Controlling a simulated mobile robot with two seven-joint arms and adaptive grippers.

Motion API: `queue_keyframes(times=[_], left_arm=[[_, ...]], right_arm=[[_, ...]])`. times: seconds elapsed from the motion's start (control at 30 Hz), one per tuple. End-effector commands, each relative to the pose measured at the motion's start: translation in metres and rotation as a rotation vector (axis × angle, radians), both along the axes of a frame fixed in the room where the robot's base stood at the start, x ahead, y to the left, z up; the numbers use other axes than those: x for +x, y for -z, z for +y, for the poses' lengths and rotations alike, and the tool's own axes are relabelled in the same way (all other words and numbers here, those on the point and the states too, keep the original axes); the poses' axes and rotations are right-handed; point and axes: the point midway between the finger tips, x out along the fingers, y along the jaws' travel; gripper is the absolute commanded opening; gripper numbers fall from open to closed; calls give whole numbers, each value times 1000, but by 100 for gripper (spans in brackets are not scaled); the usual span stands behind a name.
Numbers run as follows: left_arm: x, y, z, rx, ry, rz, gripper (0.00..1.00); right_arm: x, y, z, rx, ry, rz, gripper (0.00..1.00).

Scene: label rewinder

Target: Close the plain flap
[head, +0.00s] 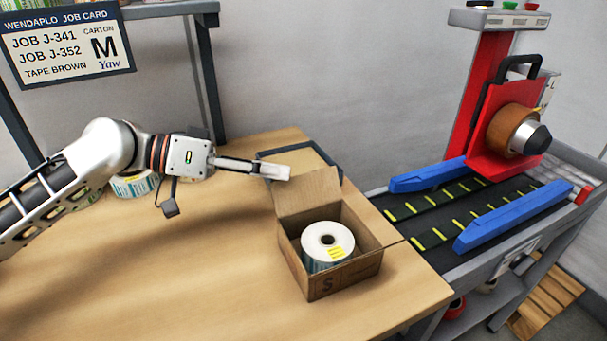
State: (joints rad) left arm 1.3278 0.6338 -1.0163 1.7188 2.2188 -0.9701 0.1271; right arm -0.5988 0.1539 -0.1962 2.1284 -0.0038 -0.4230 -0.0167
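A bare brown flap (308,192) with no visible print stands up at the carton's back left. My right gripper is out of view.
A dark-edged tray (263,154) lies behind the carton. Another roll (135,186) stands below my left arm. The red taping machine (487,110) with blue guides (510,214) stands right of the table. The front left tabletop is clear.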

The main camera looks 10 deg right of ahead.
Motion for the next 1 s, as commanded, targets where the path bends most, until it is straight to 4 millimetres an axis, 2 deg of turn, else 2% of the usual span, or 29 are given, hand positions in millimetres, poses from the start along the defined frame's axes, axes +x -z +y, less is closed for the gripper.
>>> queue_keyframes(times=[0.2, 0.43, 0.77, 0.8, 0.87, 1.0], left_arm=[[3, 13, -33, 0, 2, 3, 19], [6, 21, -57, 1, 0, 3, 19], [6, 23, -61, 0, -1, 2, 19], [6, 23, -61, 0, -1, 2, 17], [6, 23, -61, 0, -1, 2, 1], [6, 23, -61, 0, -1, 2, 0]], right_arm=[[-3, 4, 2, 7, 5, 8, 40], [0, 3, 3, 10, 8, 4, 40], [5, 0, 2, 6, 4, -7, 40], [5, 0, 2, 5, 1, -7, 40], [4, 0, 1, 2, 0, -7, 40], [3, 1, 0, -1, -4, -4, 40]])
